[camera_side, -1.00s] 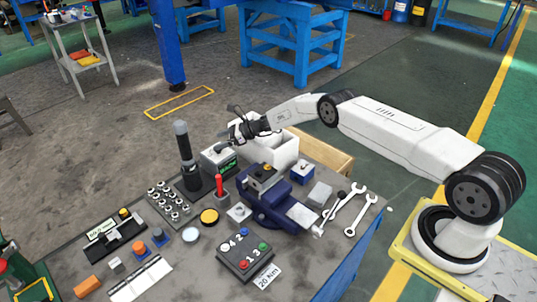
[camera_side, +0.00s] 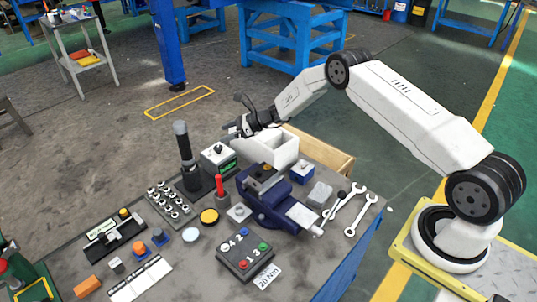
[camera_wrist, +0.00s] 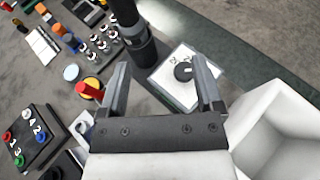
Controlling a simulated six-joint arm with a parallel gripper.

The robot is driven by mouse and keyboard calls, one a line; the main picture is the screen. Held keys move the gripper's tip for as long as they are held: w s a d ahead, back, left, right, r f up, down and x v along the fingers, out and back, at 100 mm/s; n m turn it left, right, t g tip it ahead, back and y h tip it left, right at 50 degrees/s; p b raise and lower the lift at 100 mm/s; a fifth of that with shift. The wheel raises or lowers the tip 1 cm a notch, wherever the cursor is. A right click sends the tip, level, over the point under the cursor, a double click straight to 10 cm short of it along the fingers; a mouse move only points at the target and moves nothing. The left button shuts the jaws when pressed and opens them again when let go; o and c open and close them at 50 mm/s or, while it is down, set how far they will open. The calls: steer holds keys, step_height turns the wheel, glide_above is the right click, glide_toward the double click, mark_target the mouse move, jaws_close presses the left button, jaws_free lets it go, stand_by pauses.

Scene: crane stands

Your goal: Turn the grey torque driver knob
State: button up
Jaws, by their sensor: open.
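A tall upright driver (camera_side: 184,155) with a black body and grey top stands in a dark base on the bench; its dark shaft (camera_wrist: 136,35) also shows in the wrist view. To its right is a light box with a green display (camera_side: 222,160). A dark grey round knob (camera_wrist: 184,72) sits on the box's top; the side view shows it too (camera_side: 218,148). My gripper (camera_side: 232,131) is open and empty, above and to the right of the box. In the wrist view my open fingers (camera_wrist: 160,68) frame the knob, which appears nearer the right finger.
An open white bin (camera_side: 283,152) stands right of the box, close under my gripper. A blue vise (camera_side: 265,205), a red-handled tool (camera_side: 219,186), a rack of small sockets (camera_side: 169,201) and a button box (camera_side: 245,252) crowd the bench. Wrenches (camera_side: 357,212) lie at right.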

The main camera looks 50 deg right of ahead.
steer(key=s+r, duration=0.5)
steer(key=s, duration=0.5)
steer(key=shift+a, duration=0.2)
stand_by(0.3)
steer(key=shift+r, duration=0.1)
steer(key=m+t+h, duration=0.3)
steer(key=m+h, duration=0.2)
glide_toward(219, 147)
steer(key=shift+w+a, duration=0.15)
steer(key=shift+w, duration=0.2)
steer(key=shift+w+f, duration=0.1)
steer(key=shift+f, duration=0.2)
steer(key=shift+x, duration=3.7)
